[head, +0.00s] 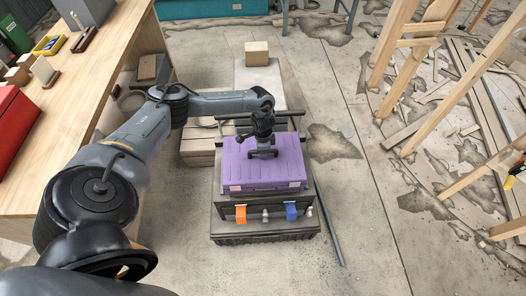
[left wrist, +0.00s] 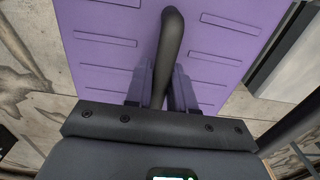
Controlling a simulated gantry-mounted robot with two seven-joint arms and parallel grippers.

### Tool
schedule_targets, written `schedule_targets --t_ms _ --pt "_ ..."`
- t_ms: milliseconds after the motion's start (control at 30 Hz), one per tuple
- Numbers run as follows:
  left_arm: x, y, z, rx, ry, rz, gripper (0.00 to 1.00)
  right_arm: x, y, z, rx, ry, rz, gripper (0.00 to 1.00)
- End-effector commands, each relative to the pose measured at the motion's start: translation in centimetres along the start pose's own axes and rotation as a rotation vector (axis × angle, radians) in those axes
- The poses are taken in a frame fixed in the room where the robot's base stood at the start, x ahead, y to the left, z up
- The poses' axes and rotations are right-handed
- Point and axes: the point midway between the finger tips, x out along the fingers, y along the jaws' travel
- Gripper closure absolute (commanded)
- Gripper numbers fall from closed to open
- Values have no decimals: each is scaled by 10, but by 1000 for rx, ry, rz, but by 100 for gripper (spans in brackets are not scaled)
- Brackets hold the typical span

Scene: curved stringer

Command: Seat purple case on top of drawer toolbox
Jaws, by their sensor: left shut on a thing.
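The purple case (head: 243,173) is at the middle of the head view, over the top of the dark drawer toolbox (head: 264,223). I cannot tell whether it rests on the toolbox or hangs just above it. The toolbox has an orange latch and a blue latch on its front. My left gripper (head: 263,153) is over the case and shut on its dark handle. In the left wrist view the handle (left wrist: 172,45) runs between the fingers (left wrist: 167,88), with the ribbed purple lid (left wrist: 105,55) behind. My right gripper is not in view.
A wooden workbench (head: 95,70) with a red box (head: 14,125) stands at the left. A small cardboard box (head: 257,53) sits behind the toolbox. A metal bar (head: 330,224) lies on the floor to its right. Wooden frames and loose planks fill the right side.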

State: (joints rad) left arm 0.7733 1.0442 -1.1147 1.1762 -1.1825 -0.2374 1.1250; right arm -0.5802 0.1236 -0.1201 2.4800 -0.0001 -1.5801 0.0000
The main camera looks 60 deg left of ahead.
Motion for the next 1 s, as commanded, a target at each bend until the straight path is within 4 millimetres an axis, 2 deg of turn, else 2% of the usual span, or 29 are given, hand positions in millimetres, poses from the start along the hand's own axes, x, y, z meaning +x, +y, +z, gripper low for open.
schedule_targets --t_ms 267,1000 --pt "-3 -1 -2 -2 5 -2 100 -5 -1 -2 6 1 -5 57" --pt "3 -1 -2 -1 4 -1 100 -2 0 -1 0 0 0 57"
